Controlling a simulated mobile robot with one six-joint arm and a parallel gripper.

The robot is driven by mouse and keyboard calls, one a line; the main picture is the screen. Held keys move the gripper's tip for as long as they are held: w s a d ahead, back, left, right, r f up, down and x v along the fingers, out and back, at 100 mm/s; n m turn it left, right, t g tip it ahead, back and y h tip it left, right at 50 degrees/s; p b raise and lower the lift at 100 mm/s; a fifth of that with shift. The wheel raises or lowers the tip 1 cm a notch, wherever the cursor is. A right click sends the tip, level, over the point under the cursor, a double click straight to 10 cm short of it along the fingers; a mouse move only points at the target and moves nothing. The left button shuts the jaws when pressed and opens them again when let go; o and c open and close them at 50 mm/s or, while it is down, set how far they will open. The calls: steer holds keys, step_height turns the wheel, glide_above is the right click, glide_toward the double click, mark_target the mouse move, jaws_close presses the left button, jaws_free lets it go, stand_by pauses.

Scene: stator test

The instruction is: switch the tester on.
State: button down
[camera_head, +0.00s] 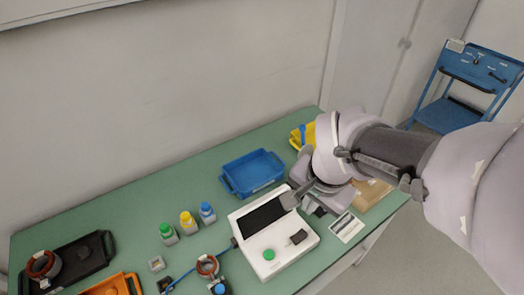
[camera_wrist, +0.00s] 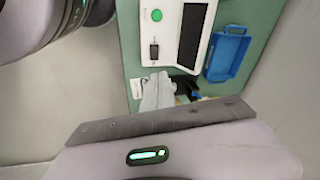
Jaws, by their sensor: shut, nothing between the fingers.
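The tester is a white box (camera_head: 291,258) on the green table, also in the wrist view (camera_wrist: 172,12). Its screen (camera_head: 263,216) is black. A green round button (camera_head: 269,254) sits on its front part, and a dark switch (camera_head: 298,237) to the right of it. Both also show in the wrist view, the button (camera_wrist: 156,15) and the switch (camera_wrist: 154,51). My gripper (camera_head: 289,201) is shut and empty, at the tester's upper right edge in the head view. In the wrist view the grey fingers (camera_wrist: 157,88) appear just below the switch. I cannot tell their height above the box.
A blue tray (camera_head: 252,183) stands behind the tester. Bottles with green (camera_head: 166,230), yellow (camera_head: 186,217) and blue (camera_head: 206,208) caps stand to its left. A copper-wound ring (camera_head: 207,266) is close to its left side.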

mark_target(303, 232)
steer(key=w+f+m+g+h+p, duration=0.1)
steer(key=w+f+m+g+p, duration=0.1)
steer(key=w+f, duration=0.3)
step_height(303, 232, down, 2)
steer(key=shift+d+f+m, duration=0.2)
steer(key=shift+d+m, duration=0.2)
steer(key=shift+m, duration=0.1)
steer(key=f+b, duration=0.1)
steer(key=f, duration=0.3)
steer(key=d+f+b, duration=0.1)
steer(key=f+b, duration=0.1)
steer(key=f, duration=0.3)
steer(key=f+b, duration=0.1)
steer(key=f, duration=0.4)
steer(key=shift+w+d+b, duration=0.25)
steer(key=shift+w+b, duration=0.1)
steer(key=shift+w, duration=0.05)
